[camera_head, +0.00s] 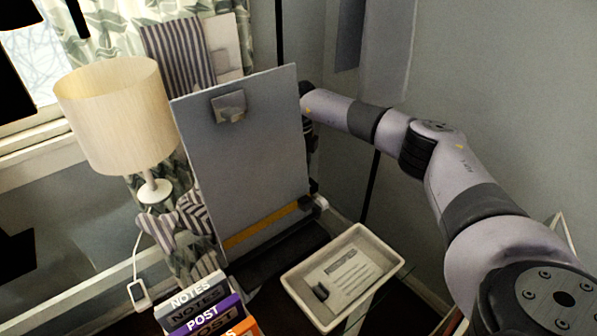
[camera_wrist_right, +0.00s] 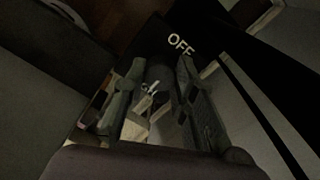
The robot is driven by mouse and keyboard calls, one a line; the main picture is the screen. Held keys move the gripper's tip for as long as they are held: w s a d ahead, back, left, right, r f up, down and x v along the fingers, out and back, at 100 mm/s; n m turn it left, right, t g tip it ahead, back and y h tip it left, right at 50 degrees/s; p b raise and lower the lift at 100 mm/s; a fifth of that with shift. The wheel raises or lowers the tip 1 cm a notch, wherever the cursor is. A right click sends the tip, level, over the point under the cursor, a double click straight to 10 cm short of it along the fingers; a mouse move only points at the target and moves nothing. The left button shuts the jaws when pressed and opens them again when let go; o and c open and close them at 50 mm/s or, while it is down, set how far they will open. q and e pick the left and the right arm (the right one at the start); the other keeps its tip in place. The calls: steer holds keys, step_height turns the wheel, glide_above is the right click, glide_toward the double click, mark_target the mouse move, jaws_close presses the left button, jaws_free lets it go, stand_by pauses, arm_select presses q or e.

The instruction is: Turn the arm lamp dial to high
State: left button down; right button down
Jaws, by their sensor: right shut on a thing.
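In the right wrist view a dark, round dial (camera_wrist_right: 160,70) sits between the two fingers of my right gripper (camera_wrist_right: 156,84). The gripper is shut on it. White lettering reading OFF stands on the black panel (camera_wrist_right: 205,30) just beyond the fingers. The picture is dark, so I cannot tell where the dial points. In the head view my right arm reaches from the right to behind the grey clipboard (camera_head: 245,165), which hides the fingers and the dial. My left gripper is not in view.
A table lamp with a cream shade (camera_head: 118,112) stands at the left by the window. A pale tray (camera_head: 296,290) holding a card lies in front of the clipboard. Labelled boxes (camera_head: 203,312) stand at the bottom. A wall is close behind my right arm.

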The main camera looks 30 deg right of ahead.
steer(key=c, duration=1.3)
jaws_free()
step_height(320, 180, up, 12)
steer(key=shift+d, duration=0.15)
steer(key=shift+w+d, duration=0.1)
